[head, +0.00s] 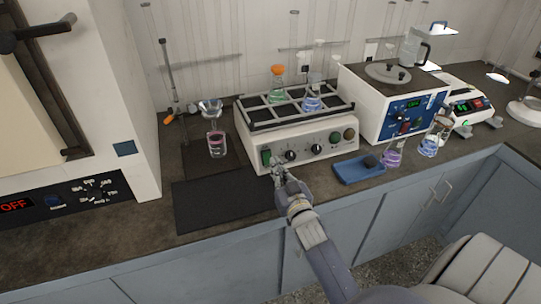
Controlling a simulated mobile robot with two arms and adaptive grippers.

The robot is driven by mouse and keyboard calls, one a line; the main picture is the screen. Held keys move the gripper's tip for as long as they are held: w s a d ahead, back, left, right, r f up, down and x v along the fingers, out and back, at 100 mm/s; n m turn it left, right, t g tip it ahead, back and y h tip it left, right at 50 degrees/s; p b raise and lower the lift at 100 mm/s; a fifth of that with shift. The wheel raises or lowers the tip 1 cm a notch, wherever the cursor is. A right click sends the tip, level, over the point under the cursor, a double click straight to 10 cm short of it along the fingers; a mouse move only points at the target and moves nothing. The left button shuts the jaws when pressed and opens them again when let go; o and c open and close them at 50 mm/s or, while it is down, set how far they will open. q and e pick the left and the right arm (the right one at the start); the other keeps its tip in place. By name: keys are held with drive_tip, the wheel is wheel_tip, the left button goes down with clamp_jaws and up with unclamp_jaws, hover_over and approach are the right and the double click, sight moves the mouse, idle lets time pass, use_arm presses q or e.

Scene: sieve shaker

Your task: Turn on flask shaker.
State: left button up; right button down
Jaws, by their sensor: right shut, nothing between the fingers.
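The flask shaker (305,135) is a white box on the dark counter in the middle of the head view. Its front panel has a green switch (266,156) at the left, dark knobs (290,155) and round buttons at the right. My right gripper (279,166) is shut and empty, close in front of the panel's lower left, near the green switch. I cannot tell whether it touches the panel. My left gripper is not in view.
A black mat (222,202) lies left of my right gripper. A blue tray (358,170) lies to its right, with flasks beyond. A white and blue device (393,103) stands right of the shaker. A beaker (217,145) stands at the left below a funnel.

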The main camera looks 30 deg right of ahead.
sight(265, 147)
drive_tip(key=shift+p+x, duration=0.3)
drive_tip(key=shift+x, duration=2.25)
